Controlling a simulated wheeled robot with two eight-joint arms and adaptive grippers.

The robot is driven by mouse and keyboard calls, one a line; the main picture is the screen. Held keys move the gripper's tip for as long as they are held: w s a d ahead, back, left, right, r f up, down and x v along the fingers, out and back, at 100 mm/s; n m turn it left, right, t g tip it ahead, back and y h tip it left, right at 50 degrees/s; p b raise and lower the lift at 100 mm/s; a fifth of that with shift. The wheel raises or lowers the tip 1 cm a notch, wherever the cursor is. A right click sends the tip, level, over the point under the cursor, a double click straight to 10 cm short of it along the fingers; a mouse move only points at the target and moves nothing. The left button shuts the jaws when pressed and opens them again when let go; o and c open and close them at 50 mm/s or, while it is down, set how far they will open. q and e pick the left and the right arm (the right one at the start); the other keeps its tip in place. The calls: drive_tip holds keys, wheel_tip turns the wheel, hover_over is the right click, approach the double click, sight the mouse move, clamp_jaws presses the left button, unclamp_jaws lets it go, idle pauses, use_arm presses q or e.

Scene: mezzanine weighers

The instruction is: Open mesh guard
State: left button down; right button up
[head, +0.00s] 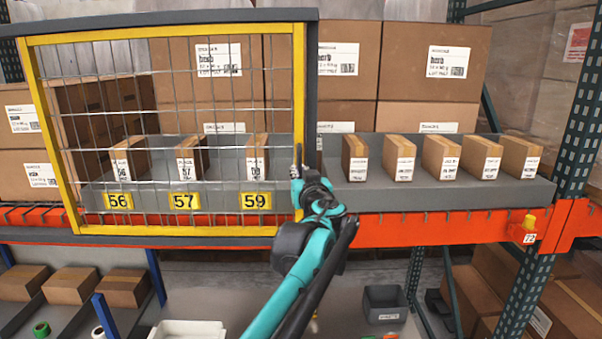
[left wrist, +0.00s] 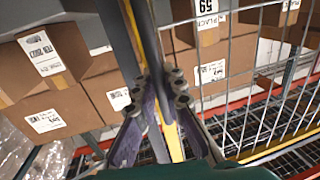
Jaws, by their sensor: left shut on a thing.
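The mesh guard (head: 300,90) is a yellow-framed wire grid in front of the left part of the shelf. Its right upright stands close beside a dark grey post (head: 313,80). My left gripper (head: 298,178) is at the lower part of that right upright, shut on the guard's edge. In the left wrist view, the gripper's fingers (left wrist: 163,95) close around an upright bar, with the yellow frame strip (left wrist: 173,138) running between them. The exact grip point is partly hidden by the fingers. The right gripper is not in view.
Behind the guard, small cartons (head: 190,157) stand in a grey tray (head: 345,195) above the orange beam (head: 420,230). Yellow labels read 56, 57 and 59. More cartons stand in the unguarded right part. Large boxes (head: 430,62) fill the back. A grey bin (head: 385,304) is below.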

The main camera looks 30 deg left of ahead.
use_arm(q)
drive_tip(key=s+a, duration=0.7)
drive_tip(key=a, duration=0.5)
drive_tip(key=s+a, duration=0.8)
drive_tip(key=a, duration=0.5)
drive_tip(key=s+a, duration=0.8)
drive_tip(key=a, duration=0.4)
drive_tip(key=shift+s+a+r, duration=0.1)
drive_tip(key=shift+s+a, duration=0.1)
drive_tip(key=shift+a, duration=0.2)
drive_tip(key=p, duration=0.2)
approach(69, 167)
drive_tip(key=x, duration=0.5)
drive_tip(key=shift+a, duration=0.1)
drive_tip(key=c, duration=1.6)
unclamp_jaws()
drive_tip(key=shift+v, duration=5.95)
drive_tip(key=shift+w, duration=0.1)
